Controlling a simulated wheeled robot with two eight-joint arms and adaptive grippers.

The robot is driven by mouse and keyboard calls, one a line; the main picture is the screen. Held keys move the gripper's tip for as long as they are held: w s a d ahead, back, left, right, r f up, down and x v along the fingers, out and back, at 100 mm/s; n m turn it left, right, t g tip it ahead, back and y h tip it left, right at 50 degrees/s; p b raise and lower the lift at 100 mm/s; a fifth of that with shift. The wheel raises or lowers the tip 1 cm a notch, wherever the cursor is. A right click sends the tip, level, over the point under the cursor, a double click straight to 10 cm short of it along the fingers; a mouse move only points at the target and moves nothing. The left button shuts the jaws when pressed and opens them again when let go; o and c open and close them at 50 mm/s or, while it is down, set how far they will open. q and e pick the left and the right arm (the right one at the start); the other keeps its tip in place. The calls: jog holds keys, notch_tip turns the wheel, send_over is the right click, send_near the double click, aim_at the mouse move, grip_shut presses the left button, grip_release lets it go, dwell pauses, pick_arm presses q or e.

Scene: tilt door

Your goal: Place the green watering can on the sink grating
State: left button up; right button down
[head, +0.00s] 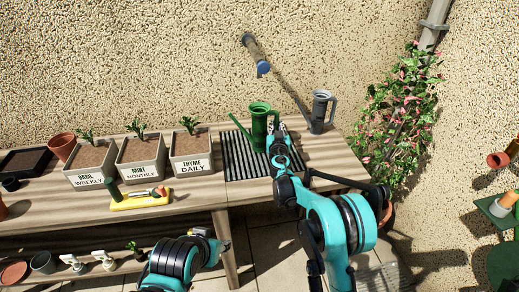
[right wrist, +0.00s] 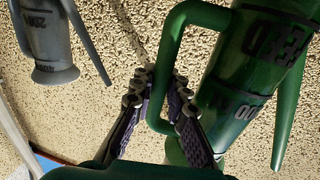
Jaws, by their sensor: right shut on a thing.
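The green watering can (head: 259,122) is upright at the grating in the head view, its spout to the left. My right gripper (head: 278,133) is shut on its handle. In the right wrist view the fingers (right wrist: 160,98) close around the handle of the green can (right wrist: 240,95), which looks tilted there. The sink grating (head: 238,160) is a dark slatted panel in the table top, under and in front of the can. I cannot tell whether the can's base touches it. My left arm shows at the bottom; its gripper (head: 208,240) is too unclear to read.
A grey watering can (head: 320,112) stands right of the grating, close to my right gripper. Labelled planters, including the thyme planter (head: 192,152), stand to the left. A yellow tray (head: 140,199) with tools lies at the front edge. A flowering plant (head: 400,120) grows at the right.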

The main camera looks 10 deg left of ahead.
jog(key=shift+f, duration=0.3)
jog(key=c, duration=1.4)
grip_release()
jog(key=shift+s, duration=0.1)
jog(key=shift+s+d+b, duration=0.15)
jog(key=shift+s+d, duration=0.05)
jog(key=shift+s, duration=1.05)
jog(key=shift+s+d+b, duration=0.2)
jog(key=shift+s, duration=1.1)
jog(key=shift+s+d+b, duration=0.15)
jog(key=shift+s+d, duration=0.05)
jog(key=shift+s, duration=1.05)
jog(key=shift+s, duration=0.1)
jog(key=s, duration=0.4)
jog(key=s+d, duration=0.1)
jog(key=s, duration=0.6)
jog(key=shift+s+d, duration=0.4)
